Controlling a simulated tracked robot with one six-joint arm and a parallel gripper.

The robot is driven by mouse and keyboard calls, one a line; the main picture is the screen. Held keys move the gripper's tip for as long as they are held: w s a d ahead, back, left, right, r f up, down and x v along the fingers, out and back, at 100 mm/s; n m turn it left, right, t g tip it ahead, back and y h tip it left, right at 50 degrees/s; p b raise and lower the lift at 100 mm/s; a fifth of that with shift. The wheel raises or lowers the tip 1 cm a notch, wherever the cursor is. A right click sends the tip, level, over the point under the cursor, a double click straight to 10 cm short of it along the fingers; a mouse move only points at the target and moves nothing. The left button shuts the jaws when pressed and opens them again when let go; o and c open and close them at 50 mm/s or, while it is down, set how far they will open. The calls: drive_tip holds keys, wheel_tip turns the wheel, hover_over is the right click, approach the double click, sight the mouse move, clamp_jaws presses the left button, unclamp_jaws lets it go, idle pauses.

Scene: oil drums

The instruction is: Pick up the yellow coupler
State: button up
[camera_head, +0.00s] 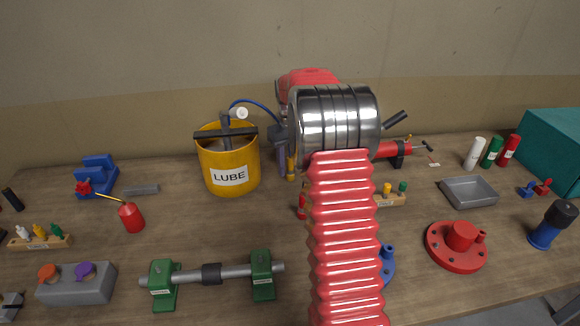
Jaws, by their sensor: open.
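A wooden rack (390,200) right of my arm holds a yellow piece (387,188) and a green piece. A similar rack (40,241) at the far left holds white, yellow (38,231) and green pieces. A small yellow part (291,166) also shows beside my gripper, just left of my silver arm joint. I cannot tell which of these is the yellow coupler. My gripper (285,158) points down between the LUBE bucket and that joint, which hides much of it. It is open, and whether the yellow part lies between its fingers is unclear.
The yellow LUBE bucket (228,165) with a blue hose (257,103) stands close left of my gripper. A green-ended shaft stand (212,276) is at front. A red flange (456,247) and grey tray (468,191) are on the right. My arm hides the table's middle.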

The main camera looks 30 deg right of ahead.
drive_tip(key=shift+c, duration=0.5)
clamp_jaws()
